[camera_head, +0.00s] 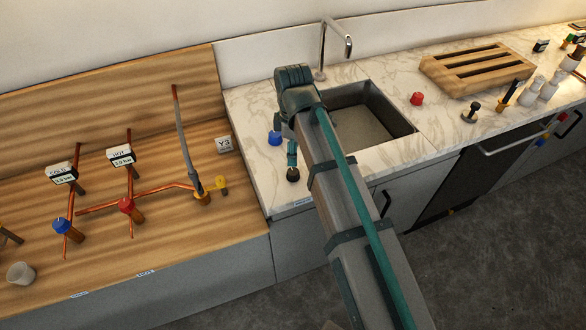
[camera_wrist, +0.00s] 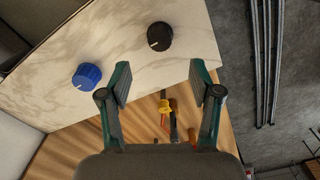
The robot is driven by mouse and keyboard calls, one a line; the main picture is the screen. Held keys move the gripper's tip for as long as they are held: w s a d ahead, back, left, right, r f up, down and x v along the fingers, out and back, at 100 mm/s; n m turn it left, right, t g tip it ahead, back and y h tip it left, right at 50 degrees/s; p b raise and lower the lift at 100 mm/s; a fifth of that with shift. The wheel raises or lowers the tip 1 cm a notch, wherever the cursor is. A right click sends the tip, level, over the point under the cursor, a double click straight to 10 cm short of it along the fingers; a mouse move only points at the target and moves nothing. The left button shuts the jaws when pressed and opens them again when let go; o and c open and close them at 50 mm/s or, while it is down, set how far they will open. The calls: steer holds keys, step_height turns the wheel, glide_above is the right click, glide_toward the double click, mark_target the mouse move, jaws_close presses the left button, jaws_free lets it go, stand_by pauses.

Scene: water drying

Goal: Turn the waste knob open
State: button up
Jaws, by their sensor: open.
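A black round knob (camera_head: 293,175) with a pale pointer line stands on the marble counter near its front left corner. It also shows in the wrist view (camera_wrist: 160,36), just beyond my fingertips. No readable text names it as the waste knob. My gripper (camera_wrist: 160,82) is open and empty, its two fingers apart. In the head view my gripper (camera_head: 285,143) hangs over the counter left of the sink, close to the black knob. A blue knob (camera_head: 275,138) with a white mark stands behind the black one, and appears at left in the wrist view (camera_wrist: 87,76).
The sink (camera_head: 370,118) and faucet (camera_head: 335,42) lie right of the knobs. A red knob (camera_head: 417,98) and wooden rack (camera_head: 478,69) are farther right. The wooden bench (camera_head: 130,255) at left carries copper pipes, gauges, valves and a yellow valve handle (camera_head: 221,183).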

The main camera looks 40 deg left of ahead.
mark_target(293, 171)
step_height(293, 171, down, 9)
steer(key=shift+r+p, duration=0.1)
steer(key=shift+p, duration=1.1)
steer(key=c, duration=1.1)
steer(key=shift+c, duration=0.2)
